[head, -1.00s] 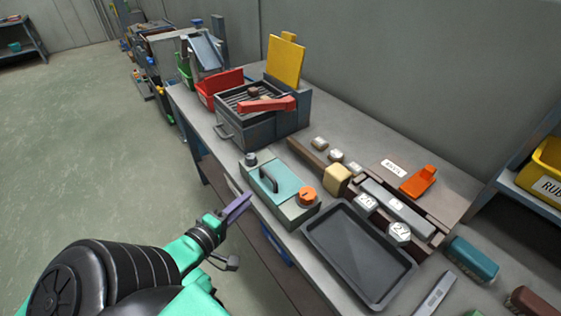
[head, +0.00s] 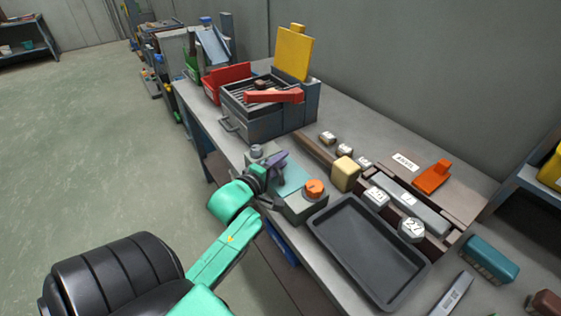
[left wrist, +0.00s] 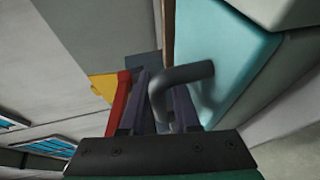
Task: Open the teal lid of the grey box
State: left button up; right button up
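The grey box (head: 306,207) stands at the front edge of the workbench, with an orange knob (head: 314,188) on top. Its teal lid (head: 292,180) looks closed and is partly hidden by my left gripper (head: 277,160). The lid also fills the upper right of the left wrist view (left wrist: 215,50). There its dark bent handle (left wrist: 188,75) lies at my left fingers (left wrist: 158,105), with one leg of it seen between them. I cannot tell whether the fingers press on it. My right gripper is not in view.
A black tray (head: 368,252) lies to the right of the box. A grill-like unit (head: 262,112) with a red handle and a raised yellow plate stands behind it. A yellow block (head: 345,173) and labelled weights (head: 375,197) lie nearby. Open floor is at left.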

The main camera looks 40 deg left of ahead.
pick_arm(q)
grip_shut()
dwell(1.4)
